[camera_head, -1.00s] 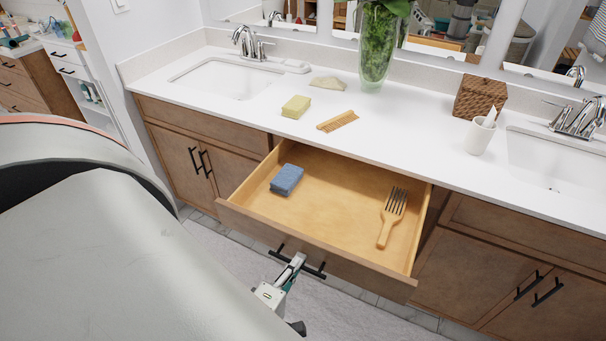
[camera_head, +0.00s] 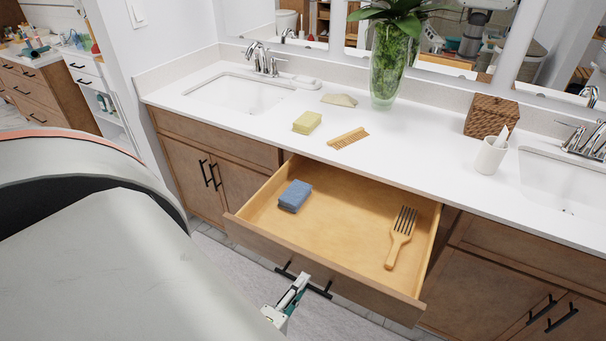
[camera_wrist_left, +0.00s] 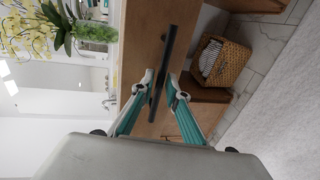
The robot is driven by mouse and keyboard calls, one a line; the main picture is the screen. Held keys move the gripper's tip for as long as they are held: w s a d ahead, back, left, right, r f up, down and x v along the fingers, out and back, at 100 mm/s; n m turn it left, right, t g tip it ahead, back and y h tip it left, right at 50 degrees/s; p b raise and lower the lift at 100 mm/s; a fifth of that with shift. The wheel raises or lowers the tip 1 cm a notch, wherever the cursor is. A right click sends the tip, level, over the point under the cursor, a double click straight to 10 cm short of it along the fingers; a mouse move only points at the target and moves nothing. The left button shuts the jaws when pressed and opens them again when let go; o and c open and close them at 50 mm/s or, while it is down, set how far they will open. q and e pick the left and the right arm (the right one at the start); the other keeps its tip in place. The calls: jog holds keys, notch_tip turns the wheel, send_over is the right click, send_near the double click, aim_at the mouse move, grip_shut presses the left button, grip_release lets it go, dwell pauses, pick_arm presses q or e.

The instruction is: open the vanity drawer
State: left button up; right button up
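The vanity drawer (camera_head: 270,240) is pulled well out from under the white counter. My left gripper (camera_head: 302,280) is at this handle. In the wrist view its fingertips (camera_wrist_left: 160,82) lie on either side of the bar, closed in around it. Actual finger contact is hard to make out. My right gripper is out of view.
The counter (camera_head: 410,150) holds a yellow sponge (camera_head: 307,122), a comb (camera_head: 348,138), a vase (camera_head: 388,70), a woven box (camera_head: 491,117) and a cup (camera_head: 490,156). Closed cabinet doors (camera_head: 195,178) flank the drawer. A wicker basket (camera_wrist_left: 222,62) shows in the wrist view.

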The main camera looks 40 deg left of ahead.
pick_arm(q)
jog(key=v, duration=1)
jog(key=shift+s+r, duration=0.15)
jog(key=shift+s, duration=0.25)
jog(key=shift+d, duration=0.1)
